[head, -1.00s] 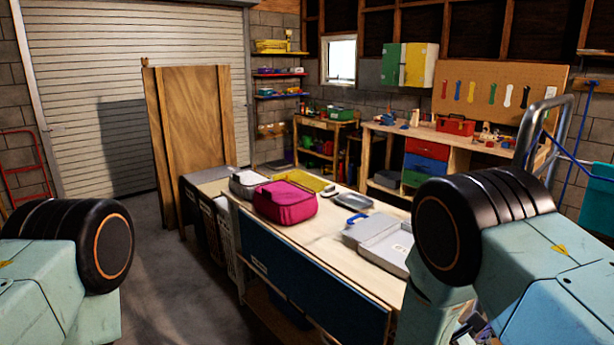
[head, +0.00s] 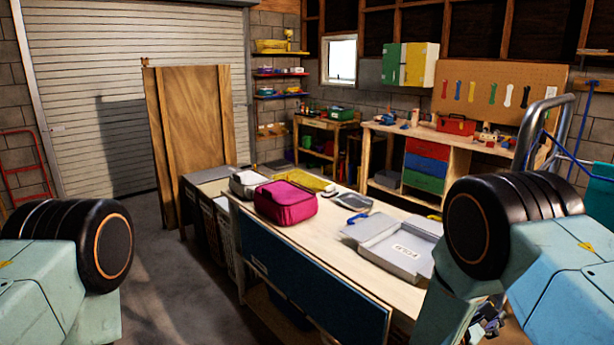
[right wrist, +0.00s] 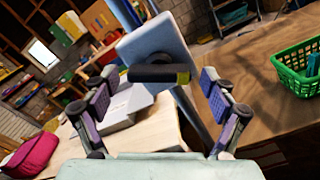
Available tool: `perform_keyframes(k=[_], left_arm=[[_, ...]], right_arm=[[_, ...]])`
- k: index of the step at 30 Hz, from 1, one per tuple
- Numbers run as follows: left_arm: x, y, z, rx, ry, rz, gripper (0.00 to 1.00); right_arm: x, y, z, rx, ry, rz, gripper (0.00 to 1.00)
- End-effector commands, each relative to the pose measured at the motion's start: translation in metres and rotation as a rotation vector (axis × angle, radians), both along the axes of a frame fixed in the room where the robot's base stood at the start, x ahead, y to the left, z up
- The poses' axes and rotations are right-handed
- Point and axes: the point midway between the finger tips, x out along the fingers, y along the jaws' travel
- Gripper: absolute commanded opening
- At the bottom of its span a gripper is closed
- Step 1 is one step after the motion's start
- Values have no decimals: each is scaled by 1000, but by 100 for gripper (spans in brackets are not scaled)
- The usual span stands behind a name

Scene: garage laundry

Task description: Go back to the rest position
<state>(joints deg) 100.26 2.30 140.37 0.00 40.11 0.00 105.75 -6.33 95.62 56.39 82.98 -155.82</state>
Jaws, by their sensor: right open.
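My right gripper (right wrist: 160,100) shows in the right wrist view with its two purple-padded fingers spread wide apart. No object is held between them. In the head view, part of the right gripper (head: 487,325) shows low, beneath the right arm and beside the front right part of the workbench (head: 330,265). My left gripper is outside the head view; only the left arm's upper part shows at the lower left.
The bench holds a pink bag (head: 287,203), an open grey case (head: 395,252), a grey container (head: 245,184) and a yellow item (head: 305,180). A metal tube frame (head: 540,130) stands at right. A green basket (right wrist: 298,70) shows in the right wrist view. Floor at left is clear.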

Motion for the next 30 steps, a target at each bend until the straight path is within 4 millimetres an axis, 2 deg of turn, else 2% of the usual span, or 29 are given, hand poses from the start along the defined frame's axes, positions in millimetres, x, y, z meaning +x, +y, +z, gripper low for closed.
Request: perform_keyframes(k=[30], left_arm=[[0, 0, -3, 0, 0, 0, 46]], right_arm=[[1, 4, 2, 550, -646, 3, 85]])
